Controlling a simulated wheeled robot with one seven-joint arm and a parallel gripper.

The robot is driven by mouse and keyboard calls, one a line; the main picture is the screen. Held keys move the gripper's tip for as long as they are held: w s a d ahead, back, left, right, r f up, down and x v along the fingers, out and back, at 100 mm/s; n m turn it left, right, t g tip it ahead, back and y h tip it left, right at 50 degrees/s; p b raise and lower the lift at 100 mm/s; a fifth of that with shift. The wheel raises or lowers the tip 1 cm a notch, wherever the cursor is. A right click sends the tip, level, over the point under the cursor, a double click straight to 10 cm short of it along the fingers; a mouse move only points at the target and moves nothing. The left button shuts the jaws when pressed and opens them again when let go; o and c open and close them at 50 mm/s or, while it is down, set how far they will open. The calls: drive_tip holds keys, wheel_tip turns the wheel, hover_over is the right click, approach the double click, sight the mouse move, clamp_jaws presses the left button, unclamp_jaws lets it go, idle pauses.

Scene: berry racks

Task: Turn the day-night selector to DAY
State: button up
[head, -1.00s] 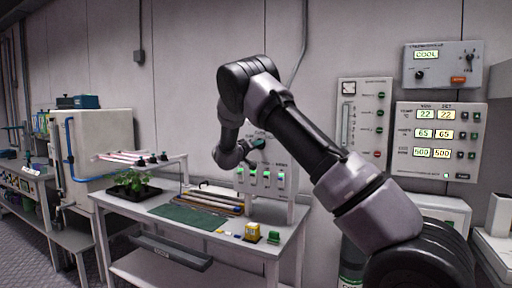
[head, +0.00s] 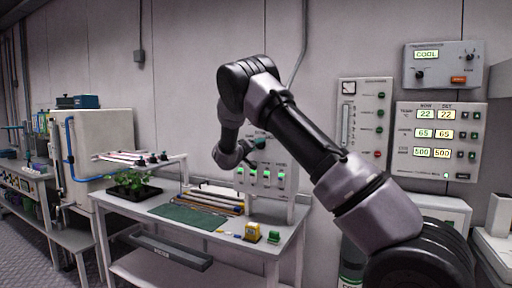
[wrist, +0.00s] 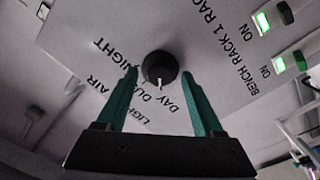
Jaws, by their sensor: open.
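The day-night selector is a round black knob (wrist: 160,66) with a white pointer, on a grey panel (wrist: 215,50). In the wrist view the pointer aims down the picture, between the DUSK and DAY lettering; I cannot tell exactly which mark it is on. NIGHT is printed to the left of the knob. My gripper (wrist: 159,74) is open, its two green fingers on either side of the knob, with visible gaps. In the head view my gripper (head: 256,145) is at the upper part of the panel (head: 288,185), and my wrist hides part of it.
Green-lit rack switches (wrist: 278,66) sit to the right on the same panel. Other wall panels (head: 440,140) stand to the right.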

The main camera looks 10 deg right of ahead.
drive_tip(key=v, duration=1)
drive_tip(key=shift+s+a, duration=0.25)
drive_tip(key=s+d+r+m+y, duration=0.1)
drive_tip(key=d+r+m+y, duration=0.1)
drive_tip(key=d+r+y, duration=0.45)
drive_tip(key=s+d+r+m+g+y, duration=0.1)
drive_tip(key=s+r+y, duration=0.2)
drive_tip(key=s, duration=0.3)
drive_tip(key=s+d+r+g+y, duration=0.1)
drive_tip(key=s+r+y, duration=0.2)
drive_tip(key=s+r, duration=0.15)
drive_tip(key=s+d+f+m+g, duration=0.1)
drive_tip(key=s+d+f+g, duration=0.1)
drive_tip(key=s, duration=1.4)
drive_tip(key=s+d+f+m+g, duration=0.1)
drive_tip(key=s+d+f+g, duration=0.1)
drive_tip(key=s, duration=1.4)
wheel_tip(320, 180, down, 2)
drive_tip(key=shift+s+d+f+g, duration=0.1)
drive_tip(key=shift+s+d+g, duration=0.15)
drive_tip(key=shift+g, duration=0.45)
